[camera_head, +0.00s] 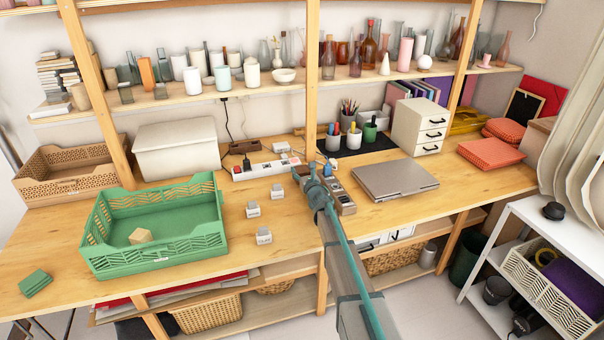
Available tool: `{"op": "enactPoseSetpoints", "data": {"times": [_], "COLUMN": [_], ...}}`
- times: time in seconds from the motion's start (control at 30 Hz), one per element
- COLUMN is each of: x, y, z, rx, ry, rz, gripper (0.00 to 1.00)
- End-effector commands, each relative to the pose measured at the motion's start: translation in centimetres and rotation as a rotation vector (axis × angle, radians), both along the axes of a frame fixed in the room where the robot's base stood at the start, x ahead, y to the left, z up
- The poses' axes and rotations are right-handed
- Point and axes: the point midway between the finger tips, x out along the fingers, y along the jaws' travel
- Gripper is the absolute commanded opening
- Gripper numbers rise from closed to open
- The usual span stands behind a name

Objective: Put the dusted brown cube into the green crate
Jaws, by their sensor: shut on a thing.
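The green crate (190,245) stands on the left part of the wooden table, open at the top. A light tan cube (140,236) lies inside it, near its front left. My gripper (305,175) is over the table to the right of the crate, seen from behind. It is shut on a small grey-brown block (301,170), which looks like the dusted brown cube. My gripper hides much of it, so its faces are not clear. Whether it touches the table cannot be told.
Pale labelled cubes (264,236) stand between the crate and my gripper. A power strip (265,168) lies behind them, and a laptop (395,180) to the right. A white box (178,148) and a brown basket (65,175) stand behind the crate. Green tiles (35,283) lie at front left.

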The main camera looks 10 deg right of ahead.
Motion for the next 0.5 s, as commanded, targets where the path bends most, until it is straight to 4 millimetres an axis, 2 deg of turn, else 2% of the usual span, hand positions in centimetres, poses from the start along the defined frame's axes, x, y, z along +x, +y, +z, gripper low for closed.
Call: {"op": "enactPoseSetpoints", "data": {"times": [0.13,0.5], "x": [0.0,0.0], "y": [0.0,0.0], "z": [-1.1,-1.5], "rx": [0.0,0.0], "ry": [-0.001,-0.002], "rz": [0.001,0.001], "gripper": [0.22,0.22]}}
